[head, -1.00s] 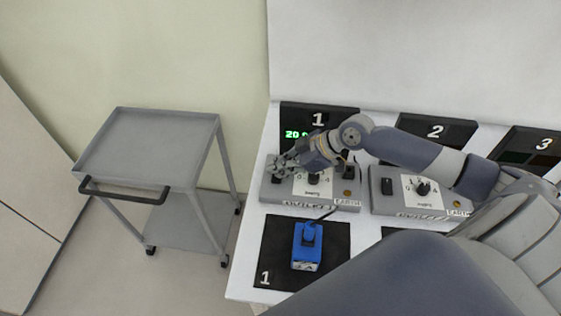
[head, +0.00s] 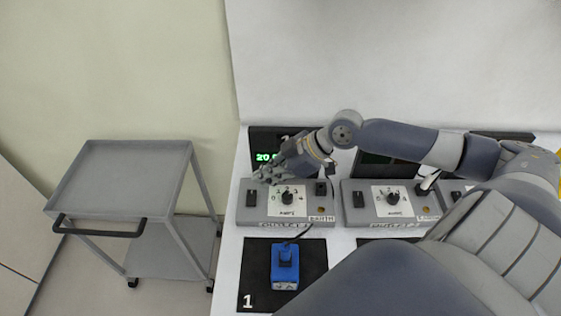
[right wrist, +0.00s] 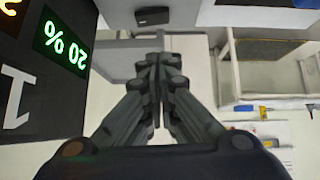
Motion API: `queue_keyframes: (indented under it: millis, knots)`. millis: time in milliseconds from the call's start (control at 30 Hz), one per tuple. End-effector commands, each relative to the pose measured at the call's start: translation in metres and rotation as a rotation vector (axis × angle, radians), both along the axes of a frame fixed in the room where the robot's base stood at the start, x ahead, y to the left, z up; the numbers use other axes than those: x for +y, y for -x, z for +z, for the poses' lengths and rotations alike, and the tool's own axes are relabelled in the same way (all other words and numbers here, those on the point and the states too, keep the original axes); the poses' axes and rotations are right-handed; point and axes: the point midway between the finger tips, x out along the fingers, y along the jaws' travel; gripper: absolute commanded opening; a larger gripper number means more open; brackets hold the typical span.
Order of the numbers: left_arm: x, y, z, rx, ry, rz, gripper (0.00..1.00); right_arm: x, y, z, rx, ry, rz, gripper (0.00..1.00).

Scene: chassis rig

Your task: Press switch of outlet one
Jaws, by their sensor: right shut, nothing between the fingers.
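Outlet one is the grey box (head: 312,215) with a dial (head: 287,197) in its middle and a black rocker switch (head: 250,199) at its left end. My right gripper (head: 266,177) is shut and empty, at the box's back left, a little behind the switch in the picture and apart from it. The display of station 1 (right wrist: 62,45) is lit green and reads 20%. My left gripper is out of view.
A blue device (head: 285,264) with a cable sits on black mat 1 (head: 313,257) in front of the outlet. A second grey outlet (head: 392,210) stands to the right, under my right arm. A grey cart (head: 119,178) stands left of the white table.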

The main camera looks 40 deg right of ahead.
Motion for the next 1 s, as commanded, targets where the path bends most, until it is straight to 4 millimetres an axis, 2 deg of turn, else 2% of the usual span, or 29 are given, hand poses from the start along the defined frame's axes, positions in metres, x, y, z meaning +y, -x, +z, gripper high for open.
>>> queue_keyframes:
  millis: [167,433,1000]
  knots:
    - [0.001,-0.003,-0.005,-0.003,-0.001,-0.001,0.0,-0.013,0.014,0.015,0.004,0.006,0.002,0.0]
    - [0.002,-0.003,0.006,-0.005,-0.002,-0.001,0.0,-0.023,0.022,0.029,0.003,0.002,-0.002,0.0]
    - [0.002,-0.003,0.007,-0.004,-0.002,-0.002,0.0,-0.024,0.023,0.033,-0.001,0.0,-0.001,0.0]
